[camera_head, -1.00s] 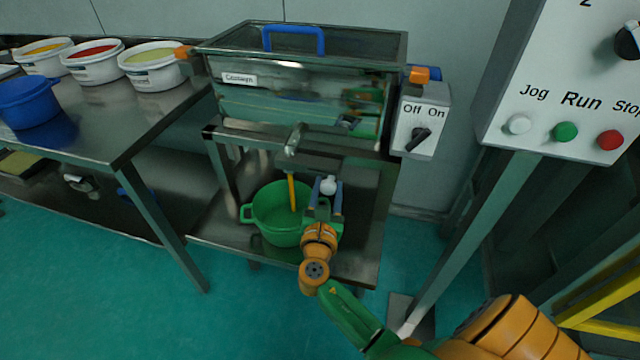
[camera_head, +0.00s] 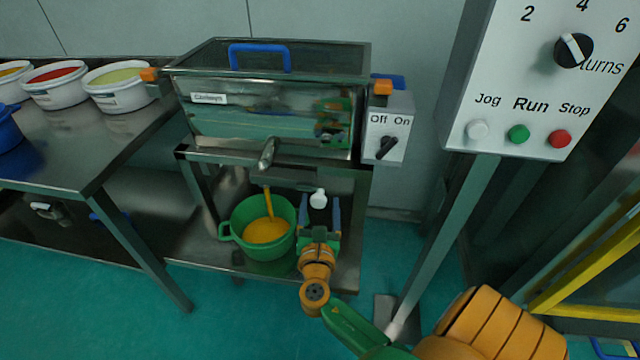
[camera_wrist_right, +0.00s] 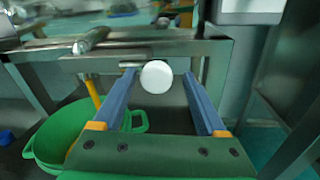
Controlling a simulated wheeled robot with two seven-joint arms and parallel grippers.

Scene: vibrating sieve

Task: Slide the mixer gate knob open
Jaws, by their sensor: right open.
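The steel mixer (camera_head: 265,105) stands on a steel stand. Its white gate knob (camera_head: 318,198) sticks out below the body, to the right of the spout (camera_head: 267,153). A yellow stream (camera_head: 268,202) falls from the spout into a green bucket (camera_head: 278,214), where yellow material (camera_head: 264,230) covers the bottom. My right gripper (camera_head: 321,202) is open, with its blue fingers either side of the knob near the tips. In the right wrist view the knob (camera_wrist_right: 156,76) shows between the parted fingers, with gaps on both sides. My left gripper is not in view.
A switch box (camera_head: 388,135) marked Off and On is on the mixer's right side. A control panel (camera_head: 545,100) on a post stands further right. A steel table (camera_head: 60,150) with white tubs (camera_head: 118,85) is at left. The bucket is close to my right gripper.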

